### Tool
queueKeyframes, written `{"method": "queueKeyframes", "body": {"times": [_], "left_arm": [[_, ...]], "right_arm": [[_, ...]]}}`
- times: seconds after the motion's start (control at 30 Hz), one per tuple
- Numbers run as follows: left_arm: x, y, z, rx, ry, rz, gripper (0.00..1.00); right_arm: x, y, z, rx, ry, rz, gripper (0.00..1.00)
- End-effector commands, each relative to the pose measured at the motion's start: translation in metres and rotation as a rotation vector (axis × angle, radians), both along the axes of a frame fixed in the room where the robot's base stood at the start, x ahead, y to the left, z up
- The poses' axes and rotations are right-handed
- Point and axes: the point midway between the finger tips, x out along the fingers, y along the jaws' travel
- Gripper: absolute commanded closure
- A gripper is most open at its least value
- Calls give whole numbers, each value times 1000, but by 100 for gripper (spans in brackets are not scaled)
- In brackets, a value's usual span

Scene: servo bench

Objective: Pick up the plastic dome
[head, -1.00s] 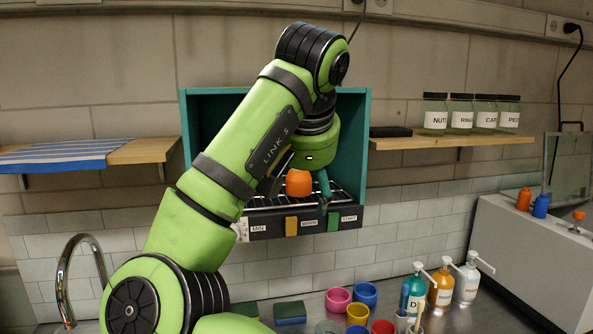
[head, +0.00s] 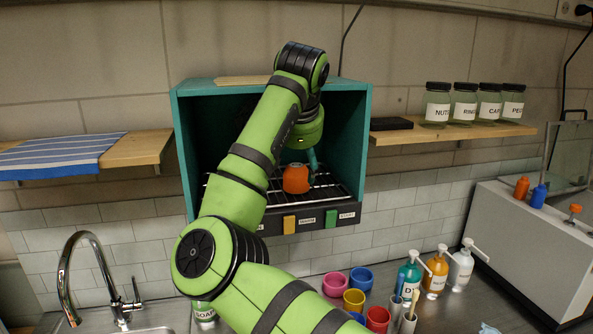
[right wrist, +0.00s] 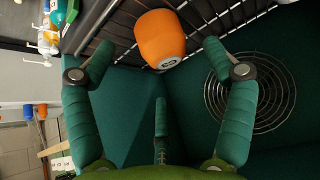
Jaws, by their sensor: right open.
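An orange rounded object, which looks like the plastic dome (head: 296,180), sits on a wire rack inside the teal open-fronted box (head: 180,150). My right gripper (head: 312,162) is inside the box beside the dome, partly hidden by my arm. In the right wrist view my right gripper (right wrist: 158,60) has its fingers spread wide and empty, on either side of the dome and apart from it. My left gripper is not in view.
The box walls and back surround my right gripper closely, with a round wire grille (right wrist: 262,92) beside it. A front panel (head: 347,213) runs below the rack. Shelves with jars (head: 464,105) and a striped cloth (head: 60,155) flank the box. Cups and pump bottles (head: 436,275) stand on the counter below.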

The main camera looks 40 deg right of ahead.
Motion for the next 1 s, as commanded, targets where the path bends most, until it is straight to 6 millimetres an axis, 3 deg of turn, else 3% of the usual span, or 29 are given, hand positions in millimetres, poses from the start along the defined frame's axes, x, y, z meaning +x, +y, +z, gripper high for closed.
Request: {"method": "queueKeyframes", "body": {"times": [0.07, 0.3, 0.67, 0.8, 1.0], "left_arm": [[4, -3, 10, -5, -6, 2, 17], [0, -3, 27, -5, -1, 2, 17], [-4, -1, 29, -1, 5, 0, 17], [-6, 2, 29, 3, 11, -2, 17], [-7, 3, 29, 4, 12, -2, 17]], "right_arm": [[6, -6, 3, 3, 2, 1, 16], [23, -19, -30, 3, 3, 0, 16], [28, -23, -43, 2, -1, 0, 16], [28, -23, -43, 1, -1, 1, 68], [28, -23, -43, 2, 0, 1, 71]]}}
